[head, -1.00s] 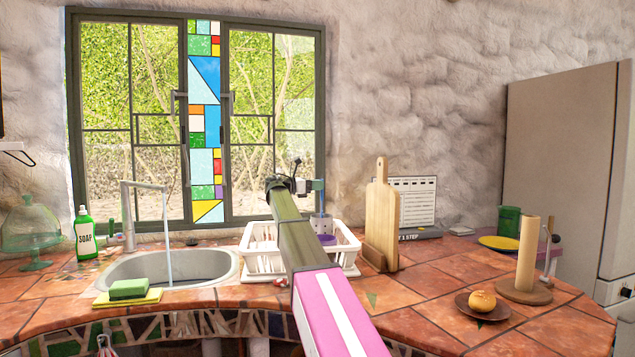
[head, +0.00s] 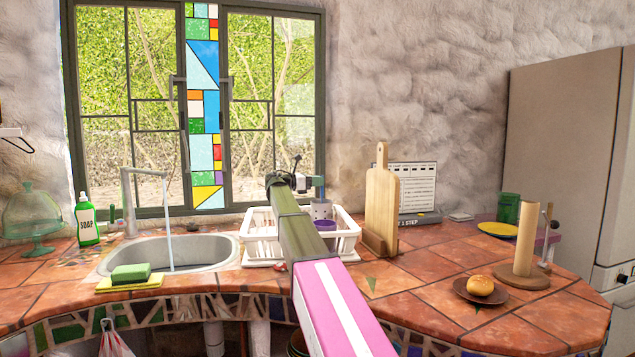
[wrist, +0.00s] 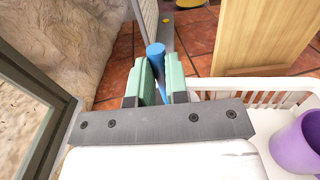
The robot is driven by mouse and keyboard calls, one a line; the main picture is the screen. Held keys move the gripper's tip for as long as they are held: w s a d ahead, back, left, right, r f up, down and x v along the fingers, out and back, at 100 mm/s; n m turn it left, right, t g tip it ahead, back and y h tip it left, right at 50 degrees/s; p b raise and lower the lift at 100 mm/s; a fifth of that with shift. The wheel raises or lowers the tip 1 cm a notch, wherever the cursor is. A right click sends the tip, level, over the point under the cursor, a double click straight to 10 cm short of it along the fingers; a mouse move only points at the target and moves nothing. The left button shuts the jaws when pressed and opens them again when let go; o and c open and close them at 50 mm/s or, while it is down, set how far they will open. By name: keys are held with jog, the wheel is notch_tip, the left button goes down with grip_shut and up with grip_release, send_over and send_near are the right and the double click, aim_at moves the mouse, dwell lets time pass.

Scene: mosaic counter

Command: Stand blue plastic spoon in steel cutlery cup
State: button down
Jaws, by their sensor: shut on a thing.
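My gripper (wrist: 160,82) has green fingers and is shut on the blue plastic spoon (wrist: 155,56); the spoon's handle end shows above the fingers. Its lower part is hidden behind the gripper. In the head view my gripper (head: 315,184) is above the dish rack. A pale grey cup with small holes (head: 320,209), apparently the steel cutlery cup, is in the rack just below the gripper. I cannot make out the cup in the wrist view. Whether the spoon's lower end is inside the cup cannot be told.
The white dish rack (head: 349,229) also holds a purple cup (wrist: 293,148). A wooden cutting board (head: 382,205) stands right of the rack. The sink (head: 205,251) with running tap is left. A bun on a plate and a paper-towel holder (head: 524,245) are right.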

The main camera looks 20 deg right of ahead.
jog(key=c, duration=1)
grip_release()
jog(key=shift+c, duration=0.2)
jog(key=shift+a, duration=0.1)
jog(key=a, duration=1)
jog(key=shift+a, duration=0.3)
